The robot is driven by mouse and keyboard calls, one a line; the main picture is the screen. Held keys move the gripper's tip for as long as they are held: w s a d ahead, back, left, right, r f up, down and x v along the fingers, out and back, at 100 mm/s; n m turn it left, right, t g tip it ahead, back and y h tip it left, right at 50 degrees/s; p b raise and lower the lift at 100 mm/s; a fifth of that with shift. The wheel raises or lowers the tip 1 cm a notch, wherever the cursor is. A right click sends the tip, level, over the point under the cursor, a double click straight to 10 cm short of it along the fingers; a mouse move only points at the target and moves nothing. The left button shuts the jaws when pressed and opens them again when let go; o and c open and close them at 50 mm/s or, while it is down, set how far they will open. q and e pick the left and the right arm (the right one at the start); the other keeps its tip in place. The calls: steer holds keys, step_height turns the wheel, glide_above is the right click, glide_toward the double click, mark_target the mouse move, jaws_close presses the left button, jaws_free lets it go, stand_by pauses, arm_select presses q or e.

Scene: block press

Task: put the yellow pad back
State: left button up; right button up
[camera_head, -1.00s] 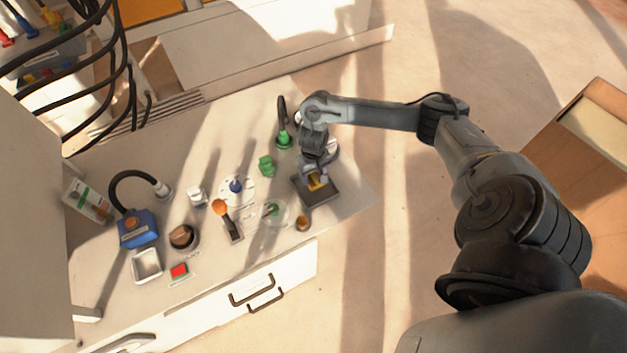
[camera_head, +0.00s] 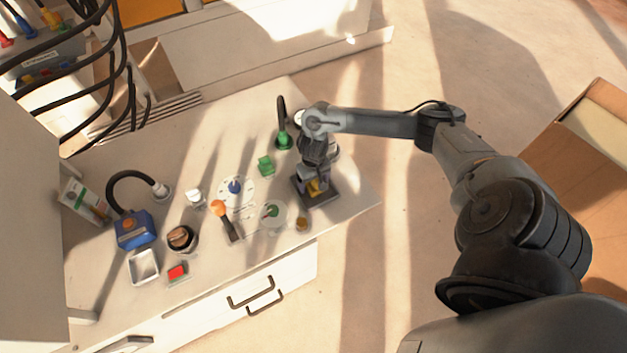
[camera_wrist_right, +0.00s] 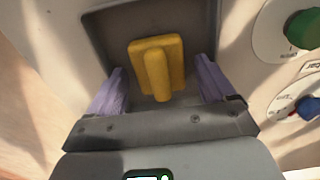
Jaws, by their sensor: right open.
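The yellow pad (camera_wrist_right: 157,66), a square plate with a raised grip bar, lies on a dark grey tray (camera_wrist_right: 98,25) in the right wrist view. In the head view the yellow pad (camera_head: 314,187) shows partly under my right gripper, on the dark tray (camera_head: 325,198) at the worktop's right end. My right gripper (camera_wrist_right: 158,88) is open, its two purple-grey fingers on either side of the pad's near part, with visible gaps to the bar. The gripper hides part of the tray in the head view. My left gripper is not in view.
A small brown round item (camera_head: 302,224) sits near the front edge. A green-based black stalk (camera_head: 284,139) stands behind.

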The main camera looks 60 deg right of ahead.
steer(key=shift+r, duration=0.3)
step_height(320, 180, up, 11)
steer(key=p, duration=0.5)
steer(key=w+a+f+n+t+y, duration=0.1)
steer(key=a+n+t, duration=0.25)
steer(key=a, duration=1.05)
steer(key=w+a+f+n+t+y, duration=0.1)
steer(key=a+n+t+y, duration=0.3)
steer(key=a, duration=1)
steer(key=s+d+r+g+h, duration=0.1)
steer(key=s+r+g+h, duration=0.1)
steer(key=s, duration=0.5)
steer(key=s+d+r+n+g+h, duration=0.1)
steer(key=s+d+r+g+h, duration=0.1)
steer(key=s+r, duration=0.2)
steer(key=s, duration=0.3)
steer(key=shift+s+d+h, duration=0.15)
steer(key=shift+d+h, duration=0.15)
steer(key=shift+h, duration=0.1)
